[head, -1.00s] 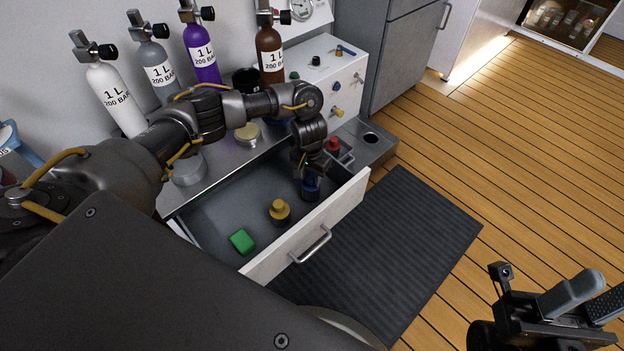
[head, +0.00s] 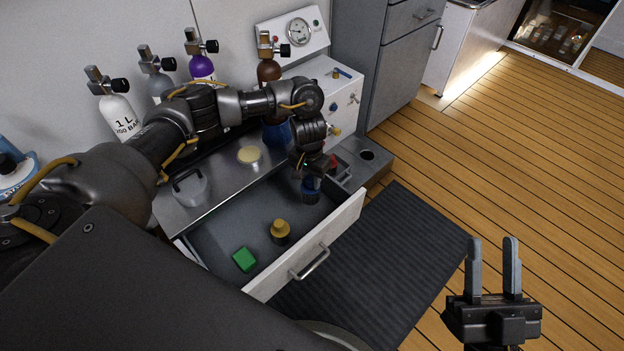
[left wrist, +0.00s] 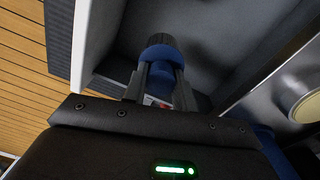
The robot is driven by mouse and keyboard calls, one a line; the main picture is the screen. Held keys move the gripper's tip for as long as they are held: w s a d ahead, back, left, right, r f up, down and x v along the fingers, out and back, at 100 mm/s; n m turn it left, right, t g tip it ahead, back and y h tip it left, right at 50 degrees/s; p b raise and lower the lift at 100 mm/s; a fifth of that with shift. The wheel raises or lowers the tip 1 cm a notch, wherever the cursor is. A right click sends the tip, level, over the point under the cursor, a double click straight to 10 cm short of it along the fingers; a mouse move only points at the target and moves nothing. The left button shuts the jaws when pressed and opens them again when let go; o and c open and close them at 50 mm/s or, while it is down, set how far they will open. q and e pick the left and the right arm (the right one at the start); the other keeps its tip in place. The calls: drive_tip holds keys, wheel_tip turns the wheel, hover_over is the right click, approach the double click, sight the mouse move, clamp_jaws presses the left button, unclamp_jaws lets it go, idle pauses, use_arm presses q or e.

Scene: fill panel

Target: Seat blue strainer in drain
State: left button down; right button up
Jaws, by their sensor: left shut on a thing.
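The blue strainer (head: 310,192), with a blue top and a dark lower part, is at the right end of the open drawer (head: 218,218). My left gripper (head: 311,178) points down and is shut on its blue top. In the left wrist view the blue strainer (left wrist: 158,53) sits between the two fingertips (left wrist: 160,75). I cannot tell whether it touches the drawer floor. A round dark hole (head: 367,155), which looks like the drain, is in the steel ledge right of the drawer. My right gripper (head: 493,265) is open and empty over the wood floor.
A yellow-topped piece (head: 280,230) and a green block (head: 244,259) lie in the drawer. A red thing (head: 331,162) is close behind my left gripper. Gas bottles (head: 118,115) line the wall. The drawer's front wall (head: 315,245) stands near the strainer.

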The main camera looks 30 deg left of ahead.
use_arm(q)
drive_tip(key=shift+m, duration=0.7)
drive_tip(key=r, duration=0.1)
drive_tip(key=w+d+r, duration=0.1)
drive_tip(key=r, duration=0.1)
drive_tip(key=d+r, duration=0.1)
drive_tip(key=shift+w+d+r, duration=0.1)
drive_tip(key=shift+w+r, duration=0.1)
drive_tip(key=shift+r, duration=0.2)
wheel_tip(320, 180, up, 8)
drive_tip(key=d+m, duration=0.3)
drive_tip(key=s+a+r+m, duration=0.1)
drive_tip(key=s+r+m, duration=0.4)
drive_tip(key=s+r, duration=0.6)
drive_tip(key=shift+a+r, duration=0.3)
drive_tip(key=shift+r, duration=0.4)
